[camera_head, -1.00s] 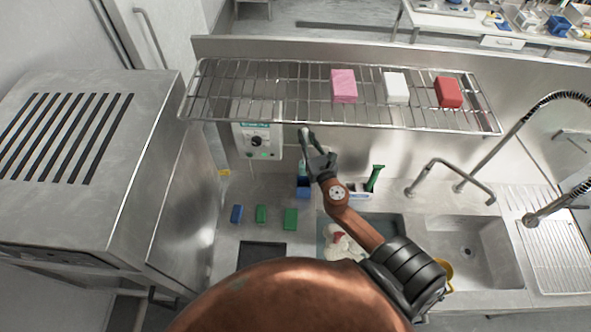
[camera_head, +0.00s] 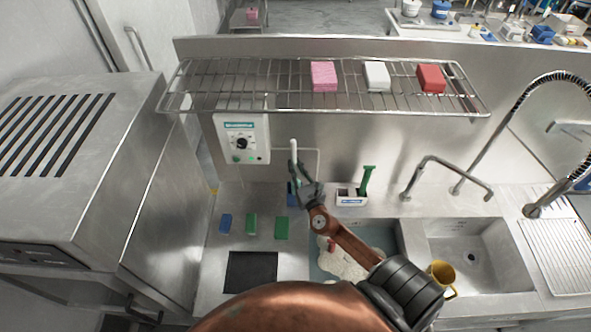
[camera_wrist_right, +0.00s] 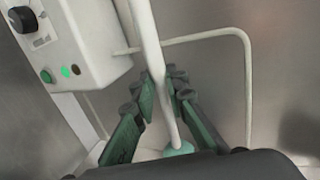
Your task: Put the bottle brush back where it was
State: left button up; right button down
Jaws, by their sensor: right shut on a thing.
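The bottle brush (camera_head: 294,152) has a long white handle. It stands nearly upright below the wire shelf, and its handle also shows in the wrist view (camera_wrist_right: 149,45). My right gripper (camera_head: 303,182) is shut on the handle; its green-padded fingers (camera_wrist_right: 165,95) lie either side of it. A pale teal part (camera_wrist_right: 178,149) shows at the handle's lower end in the wrist view, and the rest is hidden by the gripper. A blue item (camera_head: 292,194) shows partly behind the right gripper; I cannot tell whether the brush touches it. My left gripper is not in view.
A white control box (camera_head: 243,139) is on the back wall to the left. A white caddy (camera_head: 351,198) with a green-handled brush (camera_head: 367,180) stands to the right. A wire shelf (camera_head: 275,88) with sponges overhangs. Sinks (camera_head: 470,256) are at the right.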

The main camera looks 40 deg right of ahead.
jog(key=c, duration=2.2)
grip_release()
jog(key=shift+w+a+f, duration=0.15)
jog(key=shift+w+f, duration=0.05)
jog(key=shift+f, duration=0.85)
jog(key=shift+o, duration=0.8)
jog(key=shift+r, duration=0.1)
jog(key=shift+o, duration=0.5)
jog(key=shift+s+r, duration=0.1)
jog(key=shift+r, duration=0.15)
jog(key=shift+s+f, duration=0.1)
jog(key=shift+s, duration=0.55)
pick_arm(q)
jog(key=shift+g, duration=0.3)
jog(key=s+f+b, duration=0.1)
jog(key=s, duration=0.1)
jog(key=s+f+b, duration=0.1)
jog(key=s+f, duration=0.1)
jog(key=shift+b, duration=0.3)
pick_arm(e)
jog(key=v, duration=1)
jog(key=shift+s+r, duration=0.2)
jog(key=shift+s, duration=0.05)
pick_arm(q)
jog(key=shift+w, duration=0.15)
pick_arm(e)
jog(key=shift+a, duration=0.1)
